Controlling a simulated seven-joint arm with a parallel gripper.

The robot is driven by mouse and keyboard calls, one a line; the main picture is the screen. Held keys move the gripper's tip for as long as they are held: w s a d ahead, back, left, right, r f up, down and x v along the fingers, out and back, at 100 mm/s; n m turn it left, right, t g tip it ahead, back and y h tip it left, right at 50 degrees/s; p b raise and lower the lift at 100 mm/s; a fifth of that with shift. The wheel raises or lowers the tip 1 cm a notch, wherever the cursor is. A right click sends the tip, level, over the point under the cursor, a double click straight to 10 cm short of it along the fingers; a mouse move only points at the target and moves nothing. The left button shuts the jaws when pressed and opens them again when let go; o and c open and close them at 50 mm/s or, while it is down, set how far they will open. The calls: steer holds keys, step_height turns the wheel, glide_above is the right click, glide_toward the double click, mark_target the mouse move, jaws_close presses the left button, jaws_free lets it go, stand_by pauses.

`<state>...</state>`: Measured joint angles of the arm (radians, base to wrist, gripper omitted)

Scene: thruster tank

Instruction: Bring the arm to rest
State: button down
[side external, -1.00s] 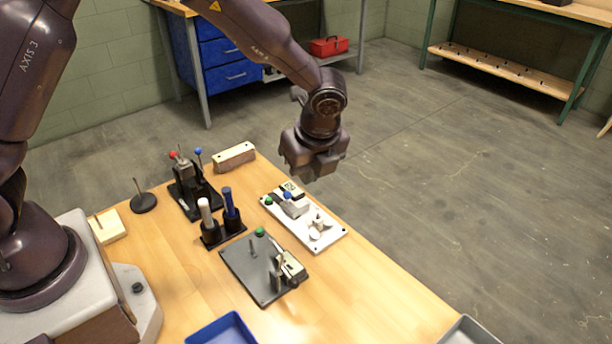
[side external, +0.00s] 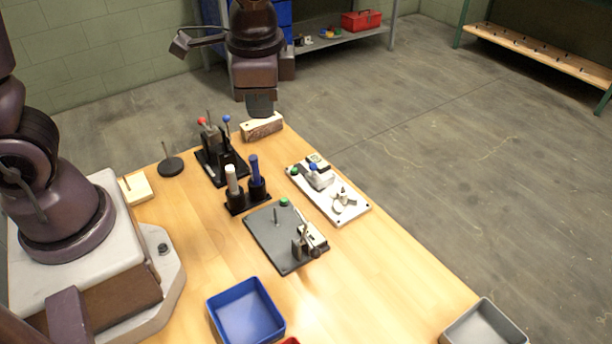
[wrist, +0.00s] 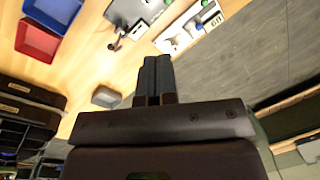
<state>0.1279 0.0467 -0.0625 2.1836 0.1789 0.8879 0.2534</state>
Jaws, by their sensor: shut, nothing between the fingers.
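My gripper (side external: 260,106) is high up near the far end of the wooden table in the side external view, in front of a light wooden block (side external: 262,126) as seen from this camera. It is empty. In the wrist view my gripper (wrist: 157,62) shows its two dark fingers side by side and shut, with nothing between them. The fingers do not appear to touch anything.
The table holds a black stand with red and blue knobs (side external: 222,158), a two-handle holder (side external: 247,198), a grey plate (side external: 268,236), a white plate (side external: 345,212), a blue bin (side external: 246,312) and a grey bin (side external: 487,326). Open floor lies to the right.

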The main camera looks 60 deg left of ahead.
steer(key=s+a+r+n+t+h, duration=0.1)
steer(key=s+a+r+n+t, duration=0.2)
steer(key=s+r, duration=0.6)
steer(key=s+n+t, duration=0.1)
steer(key=n+t, duration=0.1)
steer(key=n, duration=0.1)
steer(key=shift+s+a+r, duration=0.15)
steer(key=shift+a+r, duration=0.05)
